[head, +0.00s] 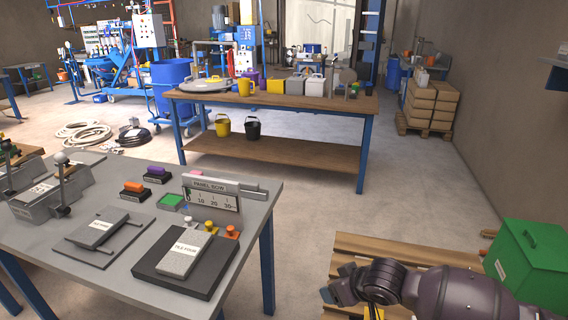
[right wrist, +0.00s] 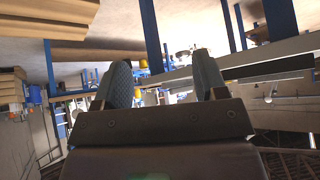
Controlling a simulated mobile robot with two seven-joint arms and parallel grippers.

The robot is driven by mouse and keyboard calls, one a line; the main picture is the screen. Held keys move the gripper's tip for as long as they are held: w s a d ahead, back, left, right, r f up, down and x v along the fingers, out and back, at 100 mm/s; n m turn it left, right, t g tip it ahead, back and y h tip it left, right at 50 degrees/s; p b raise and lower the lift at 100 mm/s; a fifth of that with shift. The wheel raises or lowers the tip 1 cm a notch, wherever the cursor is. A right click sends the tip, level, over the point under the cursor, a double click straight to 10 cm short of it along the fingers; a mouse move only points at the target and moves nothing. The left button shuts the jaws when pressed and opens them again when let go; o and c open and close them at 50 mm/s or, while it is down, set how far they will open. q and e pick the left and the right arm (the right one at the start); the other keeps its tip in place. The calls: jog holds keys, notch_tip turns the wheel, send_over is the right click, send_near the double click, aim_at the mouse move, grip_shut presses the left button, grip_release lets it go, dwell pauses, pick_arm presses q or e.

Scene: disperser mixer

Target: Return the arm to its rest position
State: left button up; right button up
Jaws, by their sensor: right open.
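My right arm comes in from the lower right of the head view. Its gripper (head: 337,283) is open and points left, with nothing seen between its fingers. It is over the floor and a wooden pallet (head: 400,246), apart from the grey control table (head: 262,205) to its left. In the right wrist view the two fingers of the right gripper (right wrist: 163,84) stand apart with empty space between them. My left arm and gripper are not in view.
The control table holds a panel box sign (head: 212,199), a "file four" block (head: 185,254), levers and buttons. A green box (head: 530,258) stands close beside my right arm. A wooden workbench (head: 300,101) with containers is behind. The floor between is clear.

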jog(key=s+a+r+n+t+y, duration=0.3)
jog(key=s+r+t, duration=0.1)
jog(key=r+t, duration=0.15)
jog(key=s+d+f+m+h, duration=0.2)
jog(key=s+d+f, duration=0.2)
jog(key=s, duration=0.4)
jog(key=s+d+f+m+h+p, duration=0.1)
jog(key=s+d+f+m+h, duration=0.2)
jog(key=s+d+f, duration=0.2)
jog(key=s+d+f+m+h, duration=0.2)
jog(key=s+d+f, duration=0.3)
jog(key=s+d, duration=0.3)
jog(key=s+m, duration=0.1)
jog(key=s, duration=0.2)
jog(key=shift+s+h, duration=0.25)
jog(key=shift+h, duration=0.05)
